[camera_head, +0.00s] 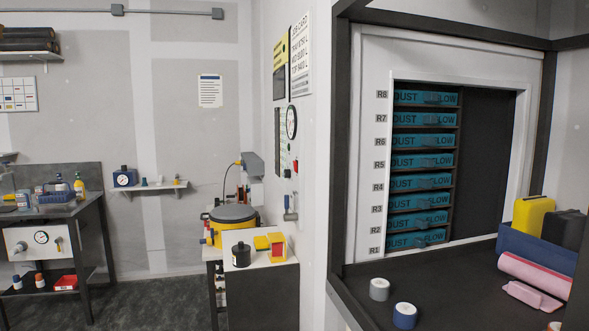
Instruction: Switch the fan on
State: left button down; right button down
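No fan or labelled fan switch can be made out. On the side wall, a round white gauge (291,122) hangs above a small red part (296,166) and a grey valve-like fitting (289,207). What the red part is, I cannot tell. A grey box-shaped unit (252,164) is mounted near the corner with a cable. Neither of my grippers is in view.
At right, a framed rack holds several teal drawers (422,161) above a dark bench top (450,285) with tape rolls, pink rolls and cases. A small table (262,282) bears a black pot and yellow blocks. Dark floor (150,305) lies open at left-centre.

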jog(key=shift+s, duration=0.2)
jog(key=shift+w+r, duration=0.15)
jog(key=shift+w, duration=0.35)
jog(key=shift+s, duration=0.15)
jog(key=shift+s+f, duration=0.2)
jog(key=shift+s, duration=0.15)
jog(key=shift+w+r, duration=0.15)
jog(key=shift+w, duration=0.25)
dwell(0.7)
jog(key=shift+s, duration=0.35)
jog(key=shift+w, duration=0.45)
